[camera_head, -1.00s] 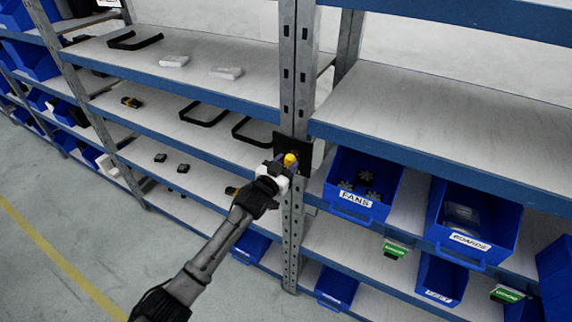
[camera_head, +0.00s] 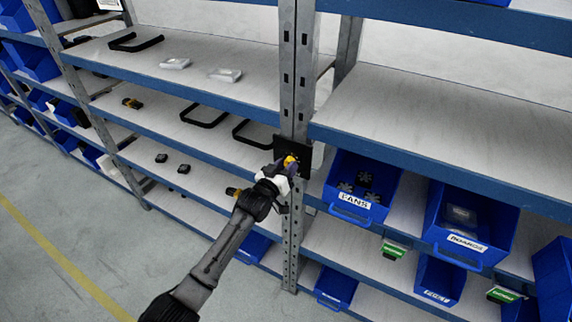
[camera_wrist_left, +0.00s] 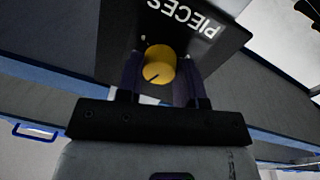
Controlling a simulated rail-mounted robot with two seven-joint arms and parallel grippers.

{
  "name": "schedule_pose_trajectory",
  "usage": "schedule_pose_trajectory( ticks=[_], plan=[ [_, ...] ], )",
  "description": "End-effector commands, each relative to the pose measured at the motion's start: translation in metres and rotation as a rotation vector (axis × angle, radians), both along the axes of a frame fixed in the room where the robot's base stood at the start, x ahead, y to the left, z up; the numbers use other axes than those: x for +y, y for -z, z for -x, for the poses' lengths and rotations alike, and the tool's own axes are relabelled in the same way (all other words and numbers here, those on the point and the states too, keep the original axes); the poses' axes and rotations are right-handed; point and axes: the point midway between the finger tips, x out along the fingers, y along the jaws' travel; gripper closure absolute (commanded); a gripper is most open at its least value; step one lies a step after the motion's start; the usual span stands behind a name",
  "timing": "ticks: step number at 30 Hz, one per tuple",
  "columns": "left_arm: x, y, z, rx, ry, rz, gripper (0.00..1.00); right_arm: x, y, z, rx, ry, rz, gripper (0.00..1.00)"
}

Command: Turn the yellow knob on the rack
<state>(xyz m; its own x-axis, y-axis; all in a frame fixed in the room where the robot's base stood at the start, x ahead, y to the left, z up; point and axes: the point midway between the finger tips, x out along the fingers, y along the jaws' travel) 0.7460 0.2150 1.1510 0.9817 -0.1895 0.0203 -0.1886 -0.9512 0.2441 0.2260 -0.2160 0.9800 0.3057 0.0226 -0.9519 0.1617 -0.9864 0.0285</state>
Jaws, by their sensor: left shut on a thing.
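The yellow knob (camera_head: 290,161) sits on a black plate (camera_head: 306,158) fixed to the rack's grey upright post. In the left wrist view the knob (camera_wrist_left: 159,64) shows a dark line pointing to the lower left, and the black plate (camera_wrist_left: 120,22) carries the white word "PIECES". My left gripper (camera_head: 284,165) reaches up to the plate, with its fingers on either side of the knob. In the left wrist view the left gripper (camera_wrist_left: 160,76) is shut on the knob. My right gripper is not in view.
The grey post (camera_head: 291,235) stands between shelf bays. A blue bin marked "FANS" (camera_head: 350,214) sits close right of the gripper, and a "BOARDS" bin (camera_head: 462,254) farther right. The floor (camera_head: 60,210) at left is clear.

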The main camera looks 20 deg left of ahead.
Motion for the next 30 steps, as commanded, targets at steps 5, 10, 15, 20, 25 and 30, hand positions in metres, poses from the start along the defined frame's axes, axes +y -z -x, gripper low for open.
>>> schedule_pose_trajectory(
  ticks=[5,10,15,20,25,30],
  plan=[
    [-0.001,-0.001,0.000,0.023,0.000,0.171,0.89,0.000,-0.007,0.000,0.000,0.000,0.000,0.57],
    [-0.001,0.000,0.000,0.046,0.000,0.330,0.89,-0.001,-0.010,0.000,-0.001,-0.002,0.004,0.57],
    [-0.001,0.000,0.000,0.067,0.000,0.491,0.89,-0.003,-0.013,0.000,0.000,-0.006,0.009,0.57],
    [-0.001,0.000,0.000,0.086,0.001,0.635,0.89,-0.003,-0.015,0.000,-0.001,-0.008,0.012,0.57],
    [-0.002,0.000,0.000,0.104,0.001,0.771,0.89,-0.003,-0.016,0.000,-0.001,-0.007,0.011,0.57],
    [-0.001,0.000,0.000,0.120,0.000,0.881,0.89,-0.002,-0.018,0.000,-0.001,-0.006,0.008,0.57]
  ],
)
